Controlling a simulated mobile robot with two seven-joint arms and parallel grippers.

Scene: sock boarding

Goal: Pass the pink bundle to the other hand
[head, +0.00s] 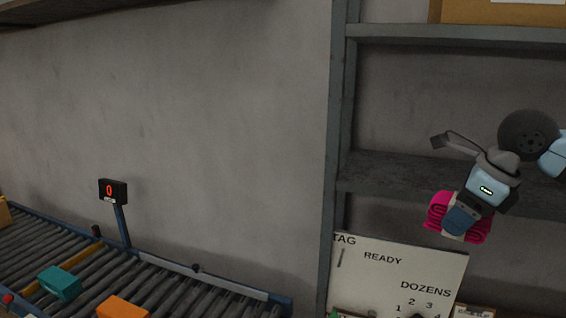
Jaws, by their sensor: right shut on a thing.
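A pink bundle (436,210) with dark fold lines and a pale lower edge is at the right of the head view, raised in front of the metal shelving. My right gripper (459,219) is shut on it, coming from above right and covering its middle. The bundle shows on both sides of the fingers. My left gripper is not in view.
A roller conveyor (200,283) at lower left carries a teal box (60,283) and an orange box (122,307). A counter display (113,191) reads 0. A white board (399,270) with "READY" and "DOZENS" stands below the bundle. Shelving (337,150) rises behind my right arm.

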